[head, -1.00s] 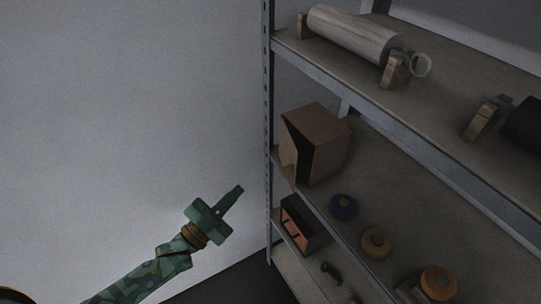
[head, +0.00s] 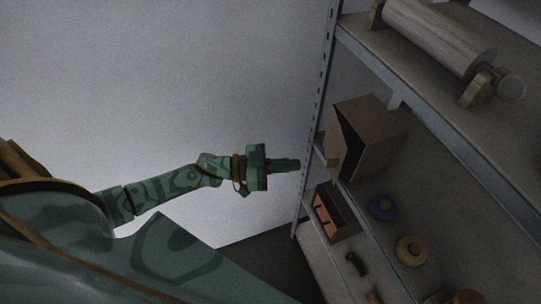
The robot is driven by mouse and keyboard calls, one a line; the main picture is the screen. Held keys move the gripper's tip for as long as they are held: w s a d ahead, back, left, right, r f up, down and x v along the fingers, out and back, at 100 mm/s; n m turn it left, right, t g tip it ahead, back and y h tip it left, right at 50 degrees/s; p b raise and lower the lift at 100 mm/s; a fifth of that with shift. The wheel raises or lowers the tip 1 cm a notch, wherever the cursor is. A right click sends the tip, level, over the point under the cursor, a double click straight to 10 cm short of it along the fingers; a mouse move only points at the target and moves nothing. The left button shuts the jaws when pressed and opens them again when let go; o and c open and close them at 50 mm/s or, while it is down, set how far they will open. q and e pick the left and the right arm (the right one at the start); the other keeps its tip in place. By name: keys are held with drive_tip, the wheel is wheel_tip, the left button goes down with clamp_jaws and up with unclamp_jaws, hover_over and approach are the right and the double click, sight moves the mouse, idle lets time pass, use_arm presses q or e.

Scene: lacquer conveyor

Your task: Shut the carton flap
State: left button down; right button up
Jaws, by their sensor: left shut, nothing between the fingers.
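The brown carton (head: 382,135) stands on the middle shelf, near its left end. Its dark open side faces left, and the lighter flap (head: 334,150) stands out from it at an angle, partly open. My left gripper (head: 296,165) is shut and empty. It points right and, in the picture, its tip is left of the flap, close to the shelf's upright, with a gap to the flap. I cannot tell its exact depth. My right gripper is not in view.
The metal upright (head: 322,90) stands between my left gripper and the carton in the picture. An orange-fronted box (head: 328,213) is below. A grey roll (head: 440,38) lies above.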

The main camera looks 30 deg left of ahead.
sight(339, 166)
use_arm(q)
drive_tip(key=x, duration=0.6)
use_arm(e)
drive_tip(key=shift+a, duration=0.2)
use_arm(q)
drive_tip(key=shift+w+d, duration=0.1)
drive_tip(key=shift+d, duration=0.05)
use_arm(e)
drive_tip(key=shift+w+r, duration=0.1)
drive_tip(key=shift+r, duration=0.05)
